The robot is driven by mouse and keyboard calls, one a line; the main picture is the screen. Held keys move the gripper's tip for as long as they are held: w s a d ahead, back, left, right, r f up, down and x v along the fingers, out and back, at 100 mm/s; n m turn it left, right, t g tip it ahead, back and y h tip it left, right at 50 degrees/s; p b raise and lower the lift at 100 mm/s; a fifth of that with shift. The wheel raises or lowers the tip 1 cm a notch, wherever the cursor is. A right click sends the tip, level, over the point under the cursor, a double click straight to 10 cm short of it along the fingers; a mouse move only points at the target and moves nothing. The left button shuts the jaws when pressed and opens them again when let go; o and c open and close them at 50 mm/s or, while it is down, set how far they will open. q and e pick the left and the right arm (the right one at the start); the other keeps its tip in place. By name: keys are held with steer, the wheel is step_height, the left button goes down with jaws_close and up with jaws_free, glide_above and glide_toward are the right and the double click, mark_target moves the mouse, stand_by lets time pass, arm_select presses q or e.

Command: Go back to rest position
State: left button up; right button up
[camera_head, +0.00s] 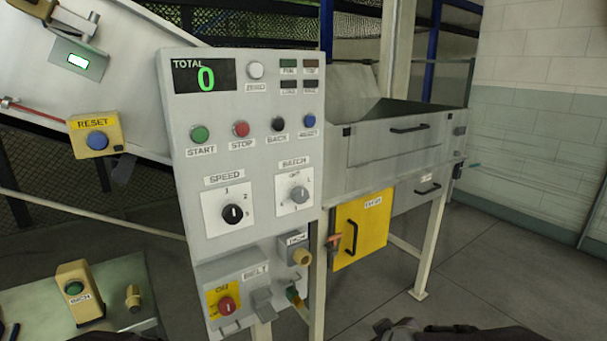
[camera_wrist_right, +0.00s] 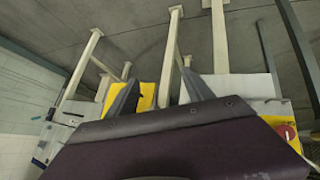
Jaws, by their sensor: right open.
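My right gripper (camera_wrist_right: 160,78) shows in the right wrist view as two dark grey fingers standing well apart, with nothing between them. The yellow box, the machine's legs and the floor lie beyond the fingers. My left gripper is in neither view. In the head view, only dark parts of my own arms show along the bottom edge.
A grey control panel (camera_head: 245,150) with buttons and dials stands ahead, its display reading 0. A yellow door (camera_head: 362,230) hangs under the grey machine at right. A low table (camera_head: 40,320) bears a green-button box (camera_head: 76,288). Floor (camera_head: 480,270) is clear at right.

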steer(key=s+d+f+m+g, duration=0.1)
steer(key=s+f+m+g, duration=0.25)
steer(key=s, duration=0.45)
steer(key=s+d+f+m+g, duration=0.1)
steer(key=s+f+m+g, duration=0.25)
steer(key=s, duration=0.45)
step_height(320, 180, up, 16)
steer(key=p, duration=1.6)
steer(key=shift+w+a+f+n, duration=0.2)
steer(key=shift+w+a+n, duration=0.1)
steer(key=shift+w+n, duration=0.1)
